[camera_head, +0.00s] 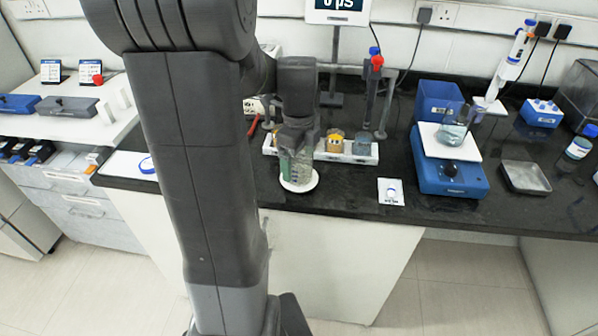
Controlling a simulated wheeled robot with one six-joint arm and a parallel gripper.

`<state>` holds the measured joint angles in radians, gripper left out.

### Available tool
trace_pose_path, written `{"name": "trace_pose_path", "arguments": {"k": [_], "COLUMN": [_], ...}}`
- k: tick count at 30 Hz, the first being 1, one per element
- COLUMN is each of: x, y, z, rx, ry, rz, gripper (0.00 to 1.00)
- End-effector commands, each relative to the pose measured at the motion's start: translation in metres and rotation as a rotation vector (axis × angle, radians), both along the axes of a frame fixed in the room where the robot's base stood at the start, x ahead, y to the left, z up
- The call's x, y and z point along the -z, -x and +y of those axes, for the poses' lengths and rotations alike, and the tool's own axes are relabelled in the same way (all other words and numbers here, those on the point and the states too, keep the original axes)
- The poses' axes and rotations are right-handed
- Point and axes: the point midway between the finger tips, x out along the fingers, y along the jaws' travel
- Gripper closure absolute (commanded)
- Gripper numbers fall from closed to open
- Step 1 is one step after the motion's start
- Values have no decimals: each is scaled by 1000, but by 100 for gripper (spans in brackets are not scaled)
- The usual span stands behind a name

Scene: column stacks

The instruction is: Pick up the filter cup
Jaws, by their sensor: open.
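My gripper (297,147) points down at the middle of the bench, just in front of a white rack. Right under it is a clear, greenish cup (300,168), which may be the filter cup; no label can be read. The cup stands upright on or over a round white dish (299,185) near the bench's front edge. My gripper is open, and its fingers overlap the cup's upper part. I cannot tell whether they touch it. The cup's rim is partly hidden by the gripper.
The white rack (354,155) holds several small vessels, one with yellow contents (335,141). A stand with blue and red tops (375,62) rises behind it. A blue stirrer (450,180) with a flask (453,135) stands to the right. A small white card (391,191) lies at the front.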

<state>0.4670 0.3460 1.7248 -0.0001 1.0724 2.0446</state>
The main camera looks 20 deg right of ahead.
Motion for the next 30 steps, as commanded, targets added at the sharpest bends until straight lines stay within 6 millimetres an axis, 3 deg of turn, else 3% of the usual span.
{"name": "trace_pose_path", "arguments": {"k": [8, 16, 25, 30], "x": [4, 4, -1, -28], "y": [0, 0, 0, -1], "z": [0, 0, -1, -1], "rx": [0, 0, 0, 0], "ry": [1, 1, 1, 4], "rz": [-2, -2, -3, -7], "gripper": [14, 63, 64, 64]}}
